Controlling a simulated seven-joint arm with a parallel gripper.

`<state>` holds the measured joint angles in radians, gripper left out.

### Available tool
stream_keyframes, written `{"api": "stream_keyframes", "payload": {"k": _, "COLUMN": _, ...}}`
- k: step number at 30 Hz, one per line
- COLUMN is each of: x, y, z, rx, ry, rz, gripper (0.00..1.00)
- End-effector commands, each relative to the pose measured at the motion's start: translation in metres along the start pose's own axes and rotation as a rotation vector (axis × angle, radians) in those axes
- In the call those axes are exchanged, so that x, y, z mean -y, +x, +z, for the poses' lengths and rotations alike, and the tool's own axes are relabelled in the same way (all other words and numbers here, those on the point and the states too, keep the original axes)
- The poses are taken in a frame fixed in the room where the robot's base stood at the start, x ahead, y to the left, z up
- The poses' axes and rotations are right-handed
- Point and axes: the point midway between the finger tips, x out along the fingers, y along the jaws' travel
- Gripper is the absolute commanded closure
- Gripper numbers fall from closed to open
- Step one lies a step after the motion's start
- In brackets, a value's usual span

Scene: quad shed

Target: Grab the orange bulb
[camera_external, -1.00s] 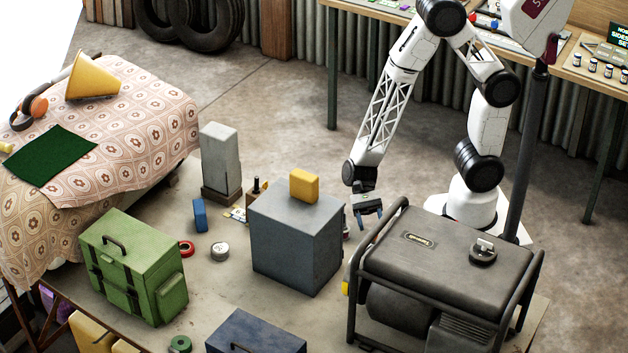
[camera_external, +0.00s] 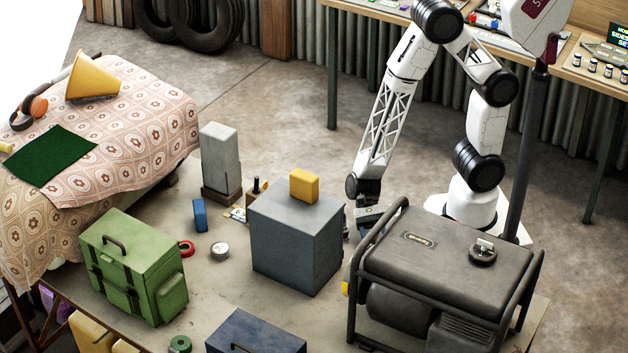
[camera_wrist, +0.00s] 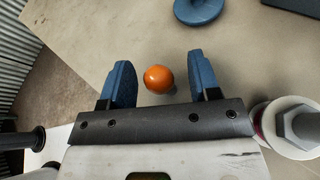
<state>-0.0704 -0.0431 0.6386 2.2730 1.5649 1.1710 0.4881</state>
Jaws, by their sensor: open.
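The orange bulb (camera_wrist: 158,78) shows in the wrist view as a small round ball on the tan tabletop. It lies between the two blue fingers of my gripper (camera_wrist: 160,82), a little nearer the middle, with a gap to each finger. My gripper is open and holds nothing. In the external view my gripper (camera_external: 368,214) is low between the grey box and the black generator, partly hidden by the generator's frame. The bulb is hidden in the external view.
A grey box (camera_external: 297,245) with a yellow block (camera_external: 304,185) on top stands left of my gripper. A black generator (camera_external: 445,262) stands to the right. In the wrist view a blue round object (camera_wrist: 198,8) lies beyond the bulb, and a large bolt-like item (camera_wrist: 296,125) stands at right.

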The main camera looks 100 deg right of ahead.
Motion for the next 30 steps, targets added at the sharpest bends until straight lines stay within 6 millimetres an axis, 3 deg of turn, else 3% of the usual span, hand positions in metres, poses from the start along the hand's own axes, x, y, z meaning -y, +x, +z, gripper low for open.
{"api": "stream_keyframes", "payload": {"k": 18, "x": -0.0001, "y": 0.0017, "z": -0.0003, "rx": 0.0, "ry": 0.001, "rz": 0.0, "gripper": 0.44}}
{"api": "stream_keyframes", "payload": {"k": 20, "x": -0.0001, "y": 0.0017, "z": -0.0003, "rx": 0.0, "ry": 0.001, "rz": 0.0, "gripper": 0.5}}
{"api": "stream_keyframes", "payload": {"k": 27, "x": -0.0001, "y": 0.0017, "z": -0.0003, "rx": 0.0, "ry": 0.001, "rz": 0.0, "gripper": 0.86}}
{"api": "stream_keyframes", "payload": {"k": 30, "x": -0.0001, "y": 0.0017, "z": -0.0003, "rx": 0.0, "ry": 0.001, "rz": 0.0, "gripper": 0.88}}
